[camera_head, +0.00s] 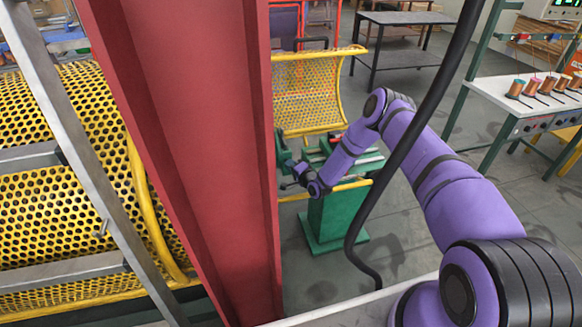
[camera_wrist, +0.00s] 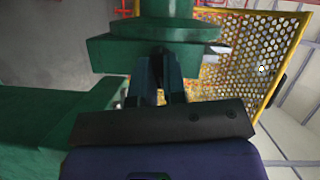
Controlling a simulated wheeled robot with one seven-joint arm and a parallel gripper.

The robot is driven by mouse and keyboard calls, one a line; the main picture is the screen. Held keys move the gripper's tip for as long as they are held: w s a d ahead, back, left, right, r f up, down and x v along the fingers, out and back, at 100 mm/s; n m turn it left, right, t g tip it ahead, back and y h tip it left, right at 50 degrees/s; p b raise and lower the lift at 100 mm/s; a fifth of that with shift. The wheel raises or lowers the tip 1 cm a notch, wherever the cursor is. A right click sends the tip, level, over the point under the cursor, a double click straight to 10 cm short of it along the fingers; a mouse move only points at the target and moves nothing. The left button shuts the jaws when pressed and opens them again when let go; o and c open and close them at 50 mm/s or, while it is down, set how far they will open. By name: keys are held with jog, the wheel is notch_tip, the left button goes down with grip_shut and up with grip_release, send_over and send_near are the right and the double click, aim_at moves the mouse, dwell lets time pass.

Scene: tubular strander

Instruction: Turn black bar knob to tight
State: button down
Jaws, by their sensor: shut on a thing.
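My gripper (camera_wrist: 160,58) reaches up the wrist view to a green block (camera_wrist: 150,50). Its two dark fingers are close together, shut on a small dark piece between their tips, which I take to be the black bar knob. The fingers and the block's edge hide most of the knob, so its angle cannot be told. In the head view my gripper (camera_head: 290,176) is at the left side of the green stand (camera_head: 335,218), beside its upper green parts. The knob is too small and covered to make out there.
A red post (camera_head: 190,150) stands close on the left, before a yellow perforated guard (camera_head: 60,180). Another yellow mesh guard (camera_head: 305,95) is behind the stand. A black cable (camera_head: 410,130) hangs in front of my arm. Grey floor (camera_head: 400,240) is open right of the stand.

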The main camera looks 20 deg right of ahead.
jog(key=shift+a+r+n+g+h, duration=0.1)
jog(key=shift+n+g+h, duration=0.3)
jog(key=shift+n+h, duration=1.1)
jog(key=shift+a+r+n+g+h, duration=0.1)
jog(key=shift+n+g+h, duration=0.45)
jog(key=shift+n, duration=1.75)
jog(key=shift+a+r+n+g+h, duration=0.1)
jog(key=shift+n+g+h, duration=0.15)
jog(key=shift+n+h, duration=1.3)
jog(key=shift+n+y, duration=0.4)
jog(key=shift+n, duration=0.05)
jog(key=c, duration=1.2)
grip_release()
jog(key=v, duration=1)
jog(key=shift+s+r, duration=0.2)
jog(key=shift+s, duration=0.15)
